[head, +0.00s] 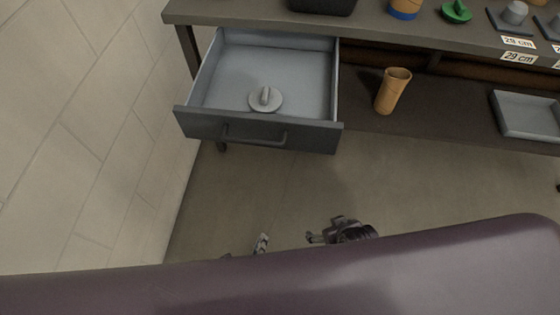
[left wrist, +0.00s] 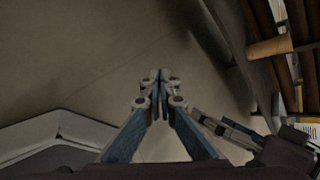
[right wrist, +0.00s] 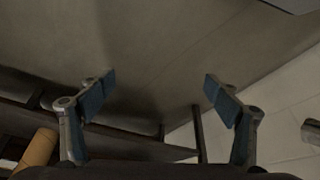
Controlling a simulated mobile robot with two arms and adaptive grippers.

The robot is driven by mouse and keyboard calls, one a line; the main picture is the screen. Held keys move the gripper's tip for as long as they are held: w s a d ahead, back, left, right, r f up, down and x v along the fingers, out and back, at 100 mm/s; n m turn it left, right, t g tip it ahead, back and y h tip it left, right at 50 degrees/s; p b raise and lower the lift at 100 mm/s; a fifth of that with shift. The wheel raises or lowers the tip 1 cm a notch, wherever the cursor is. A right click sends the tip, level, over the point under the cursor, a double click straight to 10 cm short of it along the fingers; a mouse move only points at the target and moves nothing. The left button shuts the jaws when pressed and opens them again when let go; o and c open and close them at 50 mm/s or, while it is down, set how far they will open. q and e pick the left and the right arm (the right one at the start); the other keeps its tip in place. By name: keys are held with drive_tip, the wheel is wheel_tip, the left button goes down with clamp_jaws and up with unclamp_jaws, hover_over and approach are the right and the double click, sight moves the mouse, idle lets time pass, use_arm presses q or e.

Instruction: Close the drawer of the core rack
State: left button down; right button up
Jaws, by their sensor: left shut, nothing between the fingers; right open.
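The core rack (head: 400,32) is a dark bench at the top of the head view. Its grey drawer (head: 225,127) at the left stands pulled well out, with a bar handle (head: 255,138) on its front. A round grey knobbed disc (head: 265,99) lies inside. My left gripper (head: 262,243) is in front of the drawer, apart from it, just above the purple edge; its fingers are together and empty in the left wrist view (left wrist: 159,78). My right gripper (head: 325,236) is to its right, also clear of the drawer. Its fingers are spread and empty in the right wrist view (right wrist: 160,85).
An orange-brown cup-like cylinder (head: 392,90) stands on the lower shelf right of the drawer. A grey tray (head: 527,132) lies farther right. A tiled wall (head: 80,130) runs close along the left. The floor (head: 400,180) before the drawer is clear.

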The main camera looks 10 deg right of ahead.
sight(280, 147)
use_arm(q)
drive_tip(key=w+d+r+m+t+h+b, duration=0.15)
drive_tip(key=r+m+t+b, duration=0.3)
drive_tip(key=r, duration=0.85)
drive_tip(key=w+d+r+m+t+b, duration=0.1)
drive_tip(key=d+r+m+t+b, duration=0.15)
drive_tip(key=r+m+b, duration=0.7)
use_arm(e)
wheel_tip(280, 147, up, 11)
drive_tip(key=w+t+p, duration=0.3)
drive_tip(key=p, duration=0.1)
use_arm(q)
drive_tip(key=w+d+r+n, duration=0.1)
drive_tip(key=w, duration=0.3)
drive_tip(key=w+d+r+n, duration=0.1)
drive_tip(key=w, duration=0.3)
drive_tip(key=w+d+r+n, duration=0.1)
drive_tip(key=w, duration=0.4)
drive_tip(key=shift+d+n+t+p, duration=0.1)
drive_tip(key=shift+n+t+p, duration=0.2)
drive_tip(key=shift+t+p, duration=0.1)
use_arm(e)
drive_tip(key=s+d+f+g, duration=0.1)
drive_tip(key=s+g, duration=0.2)
drive_tip(key=s, duration=0.3)
drive_tip(key=shift+s+d+f+g, duration=0.25)
drive_tip(key=shift+s+f+g, duration=0.05)
drive_tip(key=shift+s+f, duration=0.1)
